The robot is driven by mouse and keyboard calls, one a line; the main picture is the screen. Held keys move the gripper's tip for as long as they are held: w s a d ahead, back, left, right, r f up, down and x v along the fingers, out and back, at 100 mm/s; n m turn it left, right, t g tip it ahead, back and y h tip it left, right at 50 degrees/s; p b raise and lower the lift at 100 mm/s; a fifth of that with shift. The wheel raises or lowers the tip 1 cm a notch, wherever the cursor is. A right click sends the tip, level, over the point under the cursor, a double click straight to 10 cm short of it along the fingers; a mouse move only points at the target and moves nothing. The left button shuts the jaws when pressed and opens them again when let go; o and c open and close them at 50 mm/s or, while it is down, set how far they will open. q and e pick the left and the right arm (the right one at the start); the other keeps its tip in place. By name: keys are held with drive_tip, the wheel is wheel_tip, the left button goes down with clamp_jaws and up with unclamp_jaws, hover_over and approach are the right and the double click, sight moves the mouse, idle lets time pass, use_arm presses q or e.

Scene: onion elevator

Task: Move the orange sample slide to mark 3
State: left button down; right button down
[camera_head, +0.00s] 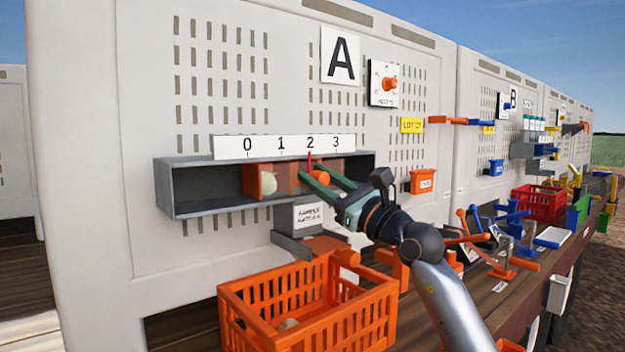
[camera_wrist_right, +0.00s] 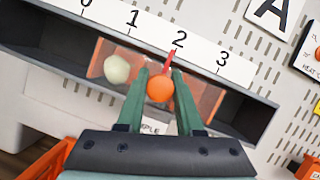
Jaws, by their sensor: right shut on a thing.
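The orange sample slide (camera_head: 251,181) sits in a grey open channel (camera_head: 192,190) under a white scale (camera_head: 228,148) marked 0 to 3. Its red pointer (camera_head: 309,160) stands at mark 2; mark 3 (camera_head: 336,144) is to the right. A pale round onion shows in the slide's left part, also in the right wrist view (camera_wrist_right: 117,69). My right gripper (camera_head: 312,170) is shut on the slide's round orange knob (camera_wrist_right: 160,90), with one green finger on each side. My left gripper is not in view.
The channel is empty left of the slide and has dark free room at its right end (camera_wrist_right: 245,112). An orange crate (camera_head: 310,305) stands below, and a small orange bin (camera_head: 422,182) hangs on the panel to the right. Levers and coloured crates line the bench further right.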

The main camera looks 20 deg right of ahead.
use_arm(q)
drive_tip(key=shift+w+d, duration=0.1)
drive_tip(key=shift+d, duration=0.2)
use_arm(e)
drive_tip(key=shift+w+d, duration=0.1)
drive_tip(key=shift+d, duration=0.15)
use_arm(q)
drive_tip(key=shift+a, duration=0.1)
use_arm(e)
drive_tip(key=c, duration=0.5)
unclamp_jaws()
drive_tip(key=shift+a, duration=0.1)
drive_tip(key=shift+c, duration=0.2)
use_arm(q)
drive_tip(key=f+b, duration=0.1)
drive_tip(key=b, duration=0.1)
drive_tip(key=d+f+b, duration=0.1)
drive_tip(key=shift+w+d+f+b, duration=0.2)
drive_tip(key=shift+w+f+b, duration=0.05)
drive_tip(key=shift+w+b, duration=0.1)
use_arm(e)
drive_tip(key=v, duration=1.2)
drive_tip(key=shift+s+f, duration=0.15)
drive_tip(key=shift+s, duration=0.1)
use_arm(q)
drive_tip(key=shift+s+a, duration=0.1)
